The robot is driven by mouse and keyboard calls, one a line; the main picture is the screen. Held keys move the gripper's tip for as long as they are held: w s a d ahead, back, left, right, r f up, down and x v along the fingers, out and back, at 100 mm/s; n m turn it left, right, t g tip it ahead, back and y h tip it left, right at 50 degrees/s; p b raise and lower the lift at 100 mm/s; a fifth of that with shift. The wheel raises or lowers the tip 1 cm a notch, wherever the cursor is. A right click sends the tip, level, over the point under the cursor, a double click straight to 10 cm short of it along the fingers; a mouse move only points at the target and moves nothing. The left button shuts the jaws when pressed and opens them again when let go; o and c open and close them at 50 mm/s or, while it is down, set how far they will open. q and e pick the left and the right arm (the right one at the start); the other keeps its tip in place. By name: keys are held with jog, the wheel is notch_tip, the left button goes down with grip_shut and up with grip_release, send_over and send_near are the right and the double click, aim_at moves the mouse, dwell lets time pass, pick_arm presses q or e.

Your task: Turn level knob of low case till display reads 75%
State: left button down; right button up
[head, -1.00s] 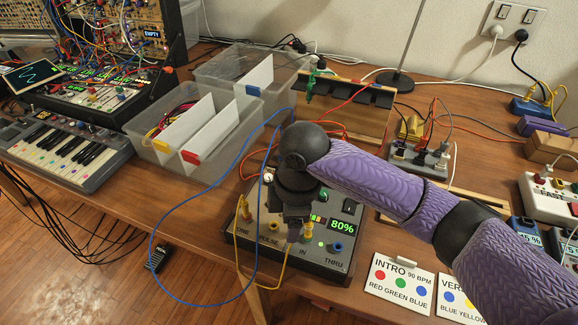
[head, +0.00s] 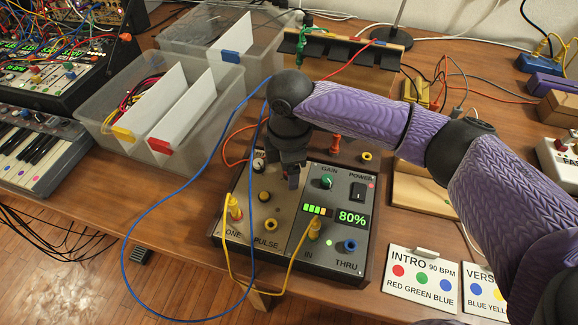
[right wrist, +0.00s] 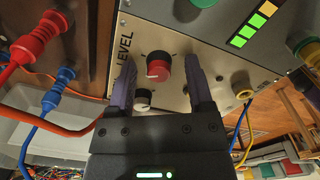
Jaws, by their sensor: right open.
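The low case (head: 330,262) sits on the table, with a grey panel and a dark panel. Its green display (head: 352,218) reads 80%. The level knob (right wrist: 157,68), red-topped with a dark skirt, shows in the right wrist view beside the LEVEL lettering; in the head view my gripper hides it. My right gripper (right wrist: 160,62) is open, with one finger on each side of the knob and visible gaps. In the head view, the right gripper (head: 292,178) is over the case's back middle. My left gripper is in neither view.
A green gain knob (head: 327,182) and a power switch (head: 358,191) are close by on the case. A yellow cable (head: 262,291) loops in front. A blue cable (head: 150,215) crosses the left side. Clear bins (head: 115,160) stand left; an INTRO card (head: 423,280) lies right.

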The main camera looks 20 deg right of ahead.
jog(key=shift+c, duration=1.1)
grip_shut()
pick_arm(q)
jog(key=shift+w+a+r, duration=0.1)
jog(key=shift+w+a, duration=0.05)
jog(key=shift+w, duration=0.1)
pick_arm(e)
jog(key=shift+r, duration=0.1)
jog(key=shift+r+n+p, duration=0.2)
jog(key=shift+n+p, duration=0.5)
jog(key=shift+p, duration=0.35)
jog(key=shift+f, duration=0.15)
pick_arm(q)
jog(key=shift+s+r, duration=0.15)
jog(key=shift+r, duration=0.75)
pick_arm(e)
jog(key=shift+f, duration=0.1)
